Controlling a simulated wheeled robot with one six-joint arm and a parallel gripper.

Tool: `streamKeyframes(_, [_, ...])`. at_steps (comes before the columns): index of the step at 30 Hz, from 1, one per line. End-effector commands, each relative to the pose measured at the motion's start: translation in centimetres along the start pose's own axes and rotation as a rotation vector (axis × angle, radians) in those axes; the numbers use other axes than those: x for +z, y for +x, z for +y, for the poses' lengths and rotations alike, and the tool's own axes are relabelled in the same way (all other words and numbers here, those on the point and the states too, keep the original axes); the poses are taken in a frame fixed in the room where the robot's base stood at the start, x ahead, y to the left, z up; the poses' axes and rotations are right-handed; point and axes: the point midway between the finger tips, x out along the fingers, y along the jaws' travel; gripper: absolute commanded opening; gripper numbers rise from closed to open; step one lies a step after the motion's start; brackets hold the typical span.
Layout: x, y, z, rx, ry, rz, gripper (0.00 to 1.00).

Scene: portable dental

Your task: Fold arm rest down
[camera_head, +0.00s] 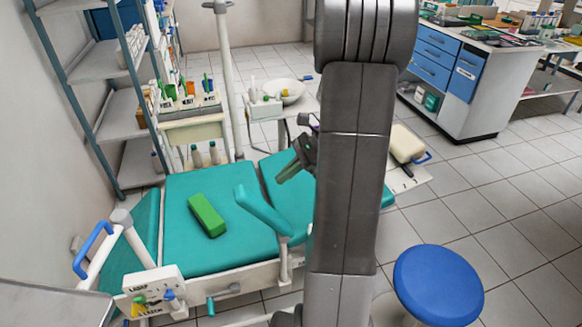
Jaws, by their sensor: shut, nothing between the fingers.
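The teal arm rest (262,212) stands at the near side of the teal dental chair (190,255). It is tilted, with its upper end at the left and its lower end at the right, by a white post (284,262). My gripper (284,176) is dark, shut and empty. In the picture it is just above and right of the arm rest's upper end, over the seat. I see a gap between them in the picture, but cannot tell the depth. My own arm hides the right part of the chair.
A green block (206,215) lies on the chair. A blue stool (438,285) stands at the lower right. A metal shelf (105,70) and a white pole (228,80) stand at the left and back. A small table holds a white bowl (287,88). The right floor is mostly clear.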

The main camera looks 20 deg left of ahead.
Motion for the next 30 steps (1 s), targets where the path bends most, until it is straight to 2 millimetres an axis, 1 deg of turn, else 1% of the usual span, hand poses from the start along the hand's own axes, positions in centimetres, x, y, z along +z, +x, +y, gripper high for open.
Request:
streamKeyframes(1, [0.0, 1.3, 0.1, 0.006, 0.001, -0.001, 0.0])
streamKeyframes(6, [0.0, 4.8, 0.1, 0.006, 0.001, -0.001, 0.0])
streamKeyframes(9, [0.0, 6.5, 0.1, 0.004, 0.001, -0.001, 0.0])
streamKeyframes(12, [0.0, 7.8, 0.1, 0.005, 0.001, -0.001, 0.0])
streamKeyframes(15, [0.0, 8.5, 0.0, 0.002, 0.002, -0.001, 0.0])
streamKeyframes(18, [0.0, 8.9, 0.0, 0.002, 0.001, 0.0, 0.0])
streamKeyframes(30, [0.0, 9.0, 0.0, 0.001, 0.001, 0.003, 0.0])
